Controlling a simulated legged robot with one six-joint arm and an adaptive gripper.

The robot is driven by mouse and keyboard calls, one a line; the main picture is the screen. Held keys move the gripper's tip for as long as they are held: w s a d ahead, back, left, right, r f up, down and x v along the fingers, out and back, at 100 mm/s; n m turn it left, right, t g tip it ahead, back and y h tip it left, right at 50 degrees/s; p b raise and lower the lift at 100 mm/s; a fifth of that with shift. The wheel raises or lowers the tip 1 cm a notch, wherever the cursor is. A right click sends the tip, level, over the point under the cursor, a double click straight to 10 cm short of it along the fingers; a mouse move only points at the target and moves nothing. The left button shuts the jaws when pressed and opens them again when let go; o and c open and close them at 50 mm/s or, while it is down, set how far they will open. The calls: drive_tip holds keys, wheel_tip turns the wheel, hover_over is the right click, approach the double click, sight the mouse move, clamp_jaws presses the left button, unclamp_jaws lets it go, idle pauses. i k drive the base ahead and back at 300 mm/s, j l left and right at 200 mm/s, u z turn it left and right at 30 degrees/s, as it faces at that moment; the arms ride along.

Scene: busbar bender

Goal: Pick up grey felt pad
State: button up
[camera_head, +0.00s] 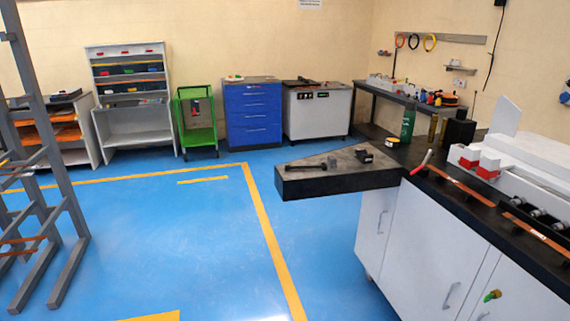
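I cannot pick out a grey felt pad with certainty in this view. A side shelf (335,184) with a dark edge and a greyish top juts out from the workbench at the middle right. A dark rod-like tool (312,166) and a small black block (364,156) lie on it. My gripper is not in view.
The white-fronted workbench (425,245) with a black top fills the right; copper strips (460,184), red-and-white blocks (487,165) and a green bottle (407,124) are on it. A blue drawer cabinet (252,115) and green trolley (197,125) stand at the back. Blue floor (170,240) is clear.

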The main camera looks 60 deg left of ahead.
sight(331, 162)
drive_tip(key=u, duration=1.75)
drive_tip(key=z, duration=0.95)
drive_tip(key=i+j, duration=1.6)
drive_tip(key=i, duration=0.2)
drive_tip(key=i+j, duration=0.85)
drive_tip(key=u, duration=0.05)
